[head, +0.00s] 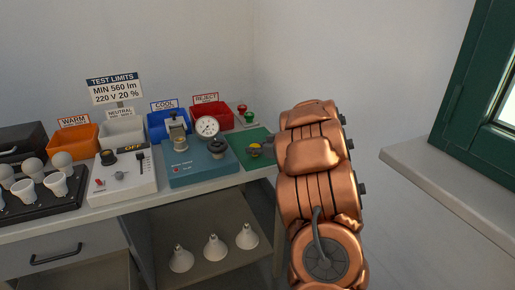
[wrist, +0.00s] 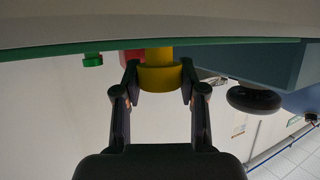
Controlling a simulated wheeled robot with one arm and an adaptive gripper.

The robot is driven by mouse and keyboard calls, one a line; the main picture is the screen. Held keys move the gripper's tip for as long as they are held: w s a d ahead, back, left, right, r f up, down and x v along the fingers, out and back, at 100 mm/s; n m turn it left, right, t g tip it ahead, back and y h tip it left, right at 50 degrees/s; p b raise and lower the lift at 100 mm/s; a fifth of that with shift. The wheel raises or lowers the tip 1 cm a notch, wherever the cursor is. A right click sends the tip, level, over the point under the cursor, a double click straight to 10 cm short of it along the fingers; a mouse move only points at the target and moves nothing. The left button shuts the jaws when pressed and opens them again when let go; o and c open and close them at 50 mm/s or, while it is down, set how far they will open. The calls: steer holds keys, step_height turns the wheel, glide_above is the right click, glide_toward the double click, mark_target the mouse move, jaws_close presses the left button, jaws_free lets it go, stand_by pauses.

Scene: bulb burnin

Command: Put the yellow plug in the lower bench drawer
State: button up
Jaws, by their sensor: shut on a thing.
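The yellow plug (head: 255,153) is at the green mat (head: 238,157) on the right end of the bench, mostly covered by my gripper (head: 256,147) in the head view. In the wrist view, which looks upside down, the yellow plug (wrist: 158,78) sits between the two black fingertips of my gripper (wrist: 159,82), which is shut on it. The plug's end reaches the green surface edge, and I cannot tell if it touches. A grey drawer front with a black handle (head: 56,254) is at the bench's lower left. The lower drawer is not clearly seen; a beige part (head: 103,271) shows below.
A blue tester (head: 197,167) with a gauge stands left of the mat, with a green button (head: 249,117) behind. Coloured bins, including a red bin (head: 212,112), line the back. Bulbs stand on a shelf (head: 190,220) below. A window sill (head: 450,185) juts out at right.

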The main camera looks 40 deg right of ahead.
steer(key=o, duration=0.7)
steer(key=shift+f, duration=0.1)
steer(key=shift+o, duration=0.2)
steer(key=shift+v, duration=3.85)
